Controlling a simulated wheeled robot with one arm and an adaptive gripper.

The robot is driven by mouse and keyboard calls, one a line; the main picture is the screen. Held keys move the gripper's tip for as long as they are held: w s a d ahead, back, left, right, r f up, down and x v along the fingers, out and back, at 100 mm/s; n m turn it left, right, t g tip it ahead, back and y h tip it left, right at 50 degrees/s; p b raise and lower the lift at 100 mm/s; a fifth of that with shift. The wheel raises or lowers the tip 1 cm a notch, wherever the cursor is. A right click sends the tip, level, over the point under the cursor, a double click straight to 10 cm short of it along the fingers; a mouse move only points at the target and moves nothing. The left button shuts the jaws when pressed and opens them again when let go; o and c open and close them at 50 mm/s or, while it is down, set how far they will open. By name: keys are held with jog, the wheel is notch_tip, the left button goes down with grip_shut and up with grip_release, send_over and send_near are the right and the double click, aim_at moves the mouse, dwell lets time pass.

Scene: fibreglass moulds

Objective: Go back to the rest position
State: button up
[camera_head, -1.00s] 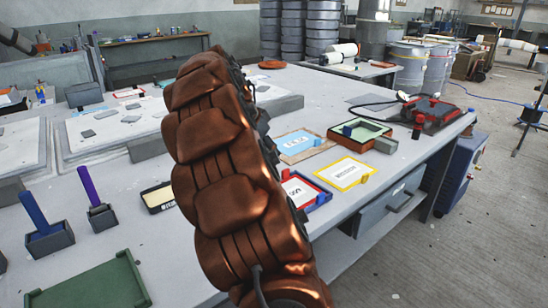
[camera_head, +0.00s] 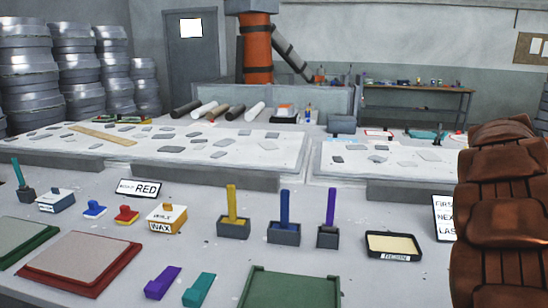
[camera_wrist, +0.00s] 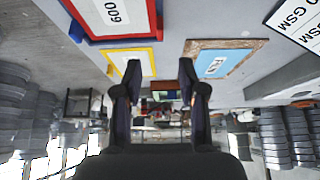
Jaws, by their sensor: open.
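My gripper (camera_wrist: 160,76) shows in the wrist view, open, with two dark fingers apart and nothing between them. The wrist picture appears upside down, with the bench surface at the top. Near the fingers are a yellow-framed card (camera_wrist: 132,63) on the left and a wood-framed blue card (camera_wrist: 222,62) on the right. Neither is between the fingers. In the head view my brown arm stands at the right edge; the gripper is outside that view.
A red-framed card (camera_wrist: 112,18) lies on the bench. In the head view, the bench holds a green tray (camera_head: 290,288), a red board (camera_head: 80,262), upright coloured handles in grey holders (camera_head: 283,234), a black-rimmed tray (camera_head: 393,245) and white mould slabs (camera_head: 150,150).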

jog(key=s+a+f+n+y, duration=0.1)
jog(key=s+a+f+n, duration=0.15)
jog(key=a, duration=0.65)
jog(key=s+a+f+n+y, duration=0.15)
jog(key=a+n, duration=0.25)
jog(key=a, duration=0.4)
jog(key=s+a+f+n+y, duration=0.1)
jog(key=s+a+f+n, duration=0.2)
jog(key=a, duration=0.6)
jog(key=s+a+f+n+g+y, duration=0.1)
jog(key=s+a+f+n+y, duration=0.35)
jog(key=s+a+n, duration=0.95)
notch_tip(320, 180, up, 13)
jog(key=a+m+h+p, duration=0.2)
jog(key=p, duration=1.1)
jog(key=shift+s+a+t+p, duration=0.3)
jog(key=shift+s+a+t, duration=0.05)
jog(key=shift+s+t, duration=0.1)
jog(key=shift+d+f+m, duration=0.1)
jog(key=shift+d+m, duration=0.05)
jog(key=shift+m, duration=0.2)
